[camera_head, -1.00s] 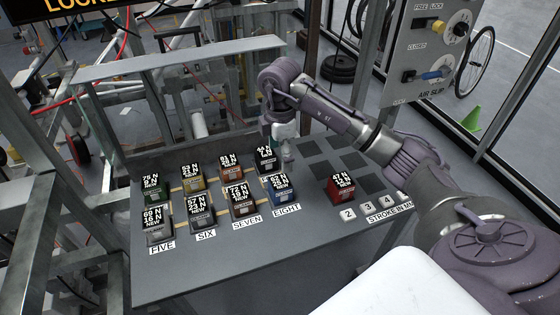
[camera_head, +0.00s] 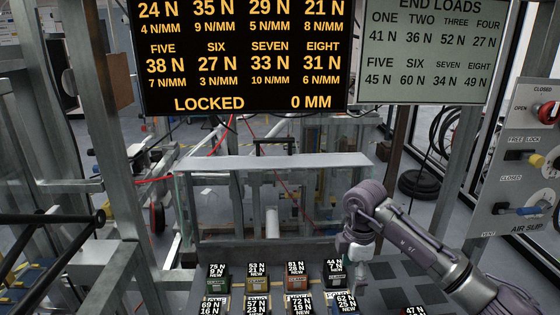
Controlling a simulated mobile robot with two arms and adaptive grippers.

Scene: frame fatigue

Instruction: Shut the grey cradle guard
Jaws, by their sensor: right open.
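A wide light grey bar (camera_head: 275,162) tops a clear panel behind the block table, with a dark handle (camera_head: 274,142) above its middle. This looks like the grey cradle guard; I cannot tell for sure whether it is open or shut. My right gripper (camera_head: 357,262) points down over the table's far right part, beside the black block marked 44 N (camera_head: 335,268). It is open, and I see nothing held. It is well in front of the grey bar and apart from it. My left gripper is not in view.
Several labelled blocks, including a green one (camera_head: 217,284), stand on the grey table. A black display (camera_head: 240,60) reads LOCKED, 0 MM. An END LOADS board (camera_head: 430,50) hangs beside it. A panel at right carries red (camera_head: 548,112), yellow (camera_head: 537,158) and blue (camera_head: 530,210) controls.

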